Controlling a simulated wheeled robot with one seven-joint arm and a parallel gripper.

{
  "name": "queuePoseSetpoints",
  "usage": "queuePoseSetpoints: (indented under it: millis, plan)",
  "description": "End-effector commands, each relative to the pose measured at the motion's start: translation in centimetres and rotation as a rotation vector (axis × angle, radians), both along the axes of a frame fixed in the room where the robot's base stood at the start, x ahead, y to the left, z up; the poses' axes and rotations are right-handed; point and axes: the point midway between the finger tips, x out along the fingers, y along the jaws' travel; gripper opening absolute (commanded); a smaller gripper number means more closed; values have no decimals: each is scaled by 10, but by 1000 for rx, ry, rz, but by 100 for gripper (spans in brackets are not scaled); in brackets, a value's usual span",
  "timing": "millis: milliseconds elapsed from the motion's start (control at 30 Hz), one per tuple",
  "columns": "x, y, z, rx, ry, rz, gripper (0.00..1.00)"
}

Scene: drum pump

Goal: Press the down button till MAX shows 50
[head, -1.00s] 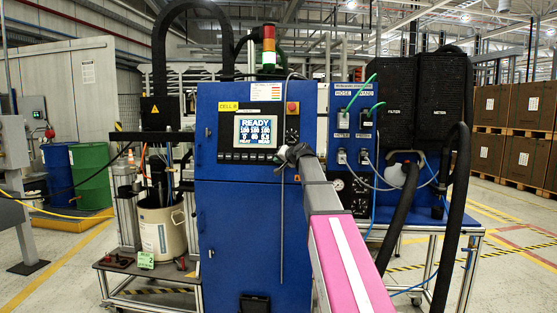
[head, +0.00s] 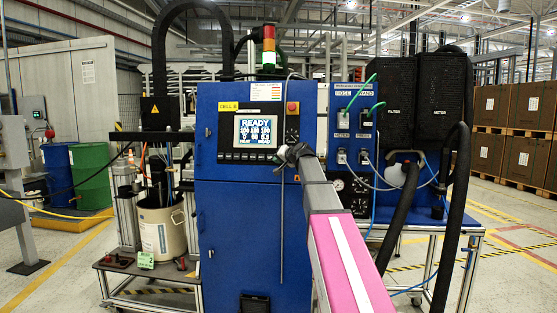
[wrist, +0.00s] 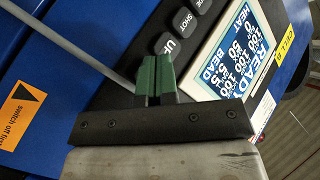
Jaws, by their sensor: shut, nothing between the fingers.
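The blue cabinet (head: 240,215) carries a lit screen (head: 255,131) reading READY, with a row of buttons under it. In the wrist view the screen (wrist: 238,52) shows READY, several 100s and smaller numbers; one looks like 50, but I cannot make out a MAX label. The UP button (wrist: 168,44) and SHOT button (wrist: 184,22) show just beyond my gripper (wrist: 155,75). Its green fingers are shut together and empty, over the button strip beside UP. They hide what is under them, and no down button is visible. I cannot tell whether the fingertips touch the panel.
A grey rod (wrist: 60,42) hangs down the cabinet front close to my gripper. An orange "switch off first" label (wrist: 22,115) is on the cabinet. A red button (head: 292,108) sits right of the screen. Hoses (head: 405,215) and a panel stand to the right.

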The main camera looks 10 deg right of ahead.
Motion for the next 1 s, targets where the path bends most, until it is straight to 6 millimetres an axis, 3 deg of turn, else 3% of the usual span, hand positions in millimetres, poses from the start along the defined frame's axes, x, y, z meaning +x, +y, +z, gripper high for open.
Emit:
queuePoseSetpoints:
  millis: [367, 1000]
  plan:
    - [-2, 1, 0, 0, 0, 0, 0]
    - [-47, 15, 9, -1, 0, 0, 0]
